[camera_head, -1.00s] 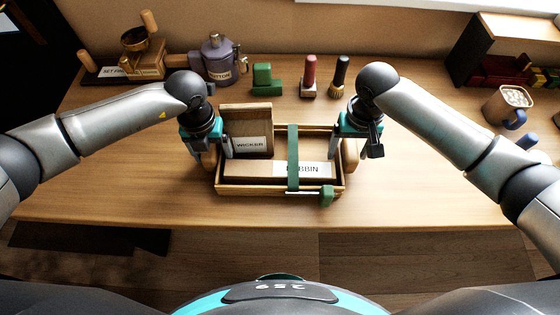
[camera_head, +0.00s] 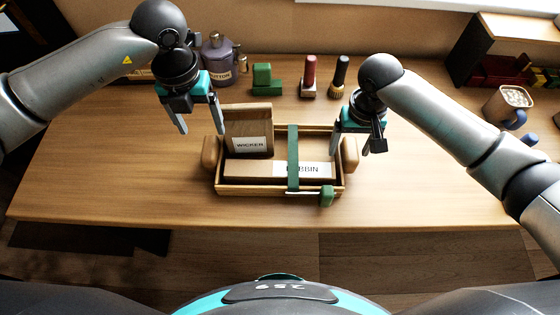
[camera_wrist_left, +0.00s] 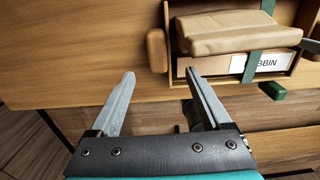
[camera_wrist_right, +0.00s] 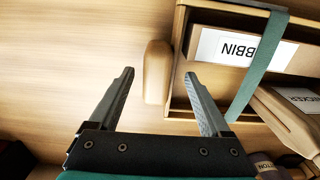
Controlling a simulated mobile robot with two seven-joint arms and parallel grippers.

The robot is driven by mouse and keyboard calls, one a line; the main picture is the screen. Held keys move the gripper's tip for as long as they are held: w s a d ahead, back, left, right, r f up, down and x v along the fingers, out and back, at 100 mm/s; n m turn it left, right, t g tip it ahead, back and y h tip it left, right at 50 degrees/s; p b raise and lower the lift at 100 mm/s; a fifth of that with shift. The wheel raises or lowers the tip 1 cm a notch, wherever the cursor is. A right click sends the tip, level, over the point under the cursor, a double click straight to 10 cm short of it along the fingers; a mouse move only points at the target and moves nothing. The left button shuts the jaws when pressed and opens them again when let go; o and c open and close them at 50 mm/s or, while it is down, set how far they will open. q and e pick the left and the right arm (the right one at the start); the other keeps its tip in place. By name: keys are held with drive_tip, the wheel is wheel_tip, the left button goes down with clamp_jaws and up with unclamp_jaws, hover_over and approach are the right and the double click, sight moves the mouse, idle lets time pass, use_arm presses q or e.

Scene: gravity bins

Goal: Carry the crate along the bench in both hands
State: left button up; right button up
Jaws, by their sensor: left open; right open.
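The wooden crate (camera_head: 250,189) sits on the bench (camera_head: 120,185), with a rounded handle at each end: left (camera_head: 209,152) and right (camera_head: 350,153). It holds a box marked WICKER (camera_head: 247,115) and a long box marked with partly covered BOBBIN lettering (camera_head: 250,168). A green strap (camera_head: 293,150) crosses it. My left gripper (camera_head: 202,131) is open, raised above the left handle, which shows beyond its fingertips in the left wrist view (camera_wrist_left: 156,50). My right gripper (camera_head: 357,146) is open just above the right handle, which appears between its fingertips in the right wrist view (camera_wrist_right: 157,72).
Behind the crate stand a purple BUTTON jar (camera_head: 217,60), a green block (camera_head: 264,80), and red (camera_head: 310,76) and black (camera_head: 340,76) handled items. A mug (camera_head: 507,105) and a wooden shelf (camera_head: 505,40) are at the right. Bench surface left and right of the crate is clear.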

wheel_tip(320, 180, up, 10)
drive_tip(key=shift+r, duration=0.2)
drive_tip(key=shift+f, duration=0.1)
idle(0.7)
